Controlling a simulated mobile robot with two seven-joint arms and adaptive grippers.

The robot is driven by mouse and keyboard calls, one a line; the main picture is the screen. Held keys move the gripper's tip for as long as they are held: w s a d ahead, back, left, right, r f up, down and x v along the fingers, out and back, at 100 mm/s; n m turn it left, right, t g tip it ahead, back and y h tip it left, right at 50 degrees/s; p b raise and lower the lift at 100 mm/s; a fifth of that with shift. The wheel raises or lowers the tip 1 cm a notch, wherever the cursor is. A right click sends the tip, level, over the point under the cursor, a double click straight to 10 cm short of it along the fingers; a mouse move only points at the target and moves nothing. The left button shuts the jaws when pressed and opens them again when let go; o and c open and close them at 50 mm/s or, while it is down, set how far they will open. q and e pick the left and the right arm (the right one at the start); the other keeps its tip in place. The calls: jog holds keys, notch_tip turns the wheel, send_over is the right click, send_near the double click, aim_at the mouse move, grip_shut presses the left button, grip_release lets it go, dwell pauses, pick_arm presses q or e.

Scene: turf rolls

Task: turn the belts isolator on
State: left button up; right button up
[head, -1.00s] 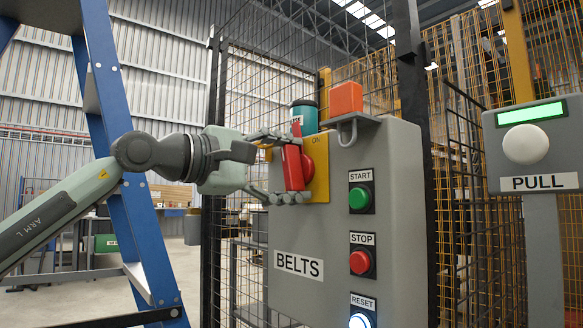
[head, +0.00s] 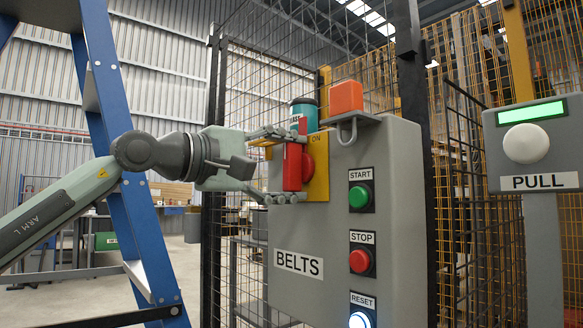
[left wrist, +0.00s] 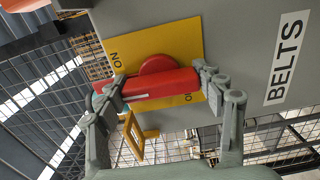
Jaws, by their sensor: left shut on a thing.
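The belts isolator is a red rotary handle (head: 292,168) on a yellow plate (head: 318,180), on the grey box labelled BELTS (head: 298,232). My left gripper (head: 290,164) is shut on the handle, one finger near its upper end and one near its lower end. The handle stands about upright in the head view. In the left wrist view my left gripper (left wrist: 163,86) spans the red handle (left wrist: 165,84), which crosses the yellow plate (left wrist: 180,40). The ON mark is at the plate's upper right in the head view. Another mark is partly hidden. My right gripper is not in view.
Green START (head: 360,198), red STOP (head: 360,261) and lit RESET (head: 360,320) buttons sit right of the handle. A blue ladder (head: 112,120) stands left; a PULL post (head: 540,183) stands right.

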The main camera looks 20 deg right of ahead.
pick_arm(q)
jog(key=o, duration=0.9)
jog(key=shift+o, duration=1.3)
jog(key=shift+s+a, duration=0.1)
jog(key=shift+a, duration=0.15)
jog(key=v, duration=1.1)
jog(key=shift+a, duration=0.25)
